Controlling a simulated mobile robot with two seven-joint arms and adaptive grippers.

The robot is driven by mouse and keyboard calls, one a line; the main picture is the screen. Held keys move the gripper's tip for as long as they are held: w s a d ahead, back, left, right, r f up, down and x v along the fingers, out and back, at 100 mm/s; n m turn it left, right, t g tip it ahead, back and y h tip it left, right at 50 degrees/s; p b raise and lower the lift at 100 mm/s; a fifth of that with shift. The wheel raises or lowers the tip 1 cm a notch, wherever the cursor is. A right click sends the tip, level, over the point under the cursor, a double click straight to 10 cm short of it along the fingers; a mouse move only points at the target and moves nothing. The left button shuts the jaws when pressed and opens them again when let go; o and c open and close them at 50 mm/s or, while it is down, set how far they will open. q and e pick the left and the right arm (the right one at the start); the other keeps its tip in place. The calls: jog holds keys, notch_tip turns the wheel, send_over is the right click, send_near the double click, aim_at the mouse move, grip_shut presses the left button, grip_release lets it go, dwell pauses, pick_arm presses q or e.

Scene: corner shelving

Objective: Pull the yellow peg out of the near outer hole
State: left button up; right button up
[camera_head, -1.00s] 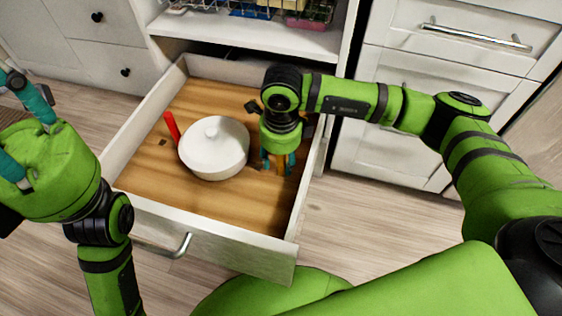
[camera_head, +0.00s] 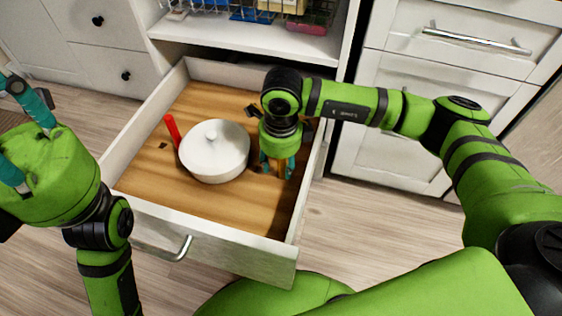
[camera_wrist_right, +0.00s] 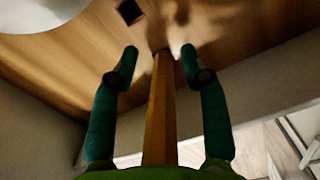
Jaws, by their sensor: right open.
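The yellow peg (camera_wrist_right: 160,115) stands in the wooden drawer floor (camera_wrist_right: 70,60) in the right wrist view. Its far end meets the wood, but the exact seating in its hole is unclear. My right gripper (camera_wrist_right: 157,62) is open, with one teal finger on each side of the peg and gaps between. A dark square hole (camera_wrist_right: 130,11) shows beyond the peg. In the head view my right gripper (camera_head: 277,170) points down into the drawer and hides the peg. My left gripper (camera_head: 18,128) is at the far left, outside the drawer, its fingers spread and partly cut off.
A white lidded pot (camera_head: 214,155) stands in the open drawer, left of my right gripper. A red stick (camera_head: 172,130) stands beside it. The drawer's front wall (camera_head: 215,245) and side walls surround the space. A shelf (camera_head: 250,40) with a wire basket is behind.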

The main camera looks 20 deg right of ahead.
jog(key=shift+s+d+f+g, duration=0.15)
jog(key=shift+s+f, duration=0.2)
jog(key=shift+f, duration=0.25)
jog(key=shift+s+d+f+g, duration=0.15)
jog(key=shift+s+f, duration=0.2)
jog(key=shift+f, duration=0.2)
jog(key=shift+c, duration=0.4)
jog(key=shift+a, duration=0.1)
grip_shut()
jog(key=shift+r, duration=0.1)
jog(key=shift+w+r+p, duration=0.15)
jog(key=shift+r+p, duration=1)
jog(key=shift+r, duration=0.05)
jog(key=shift+w+r+p, duration=0.1)
jog(key=shift+r+p, duration=1.1)
jog(key=shift+r, duration=0.65)
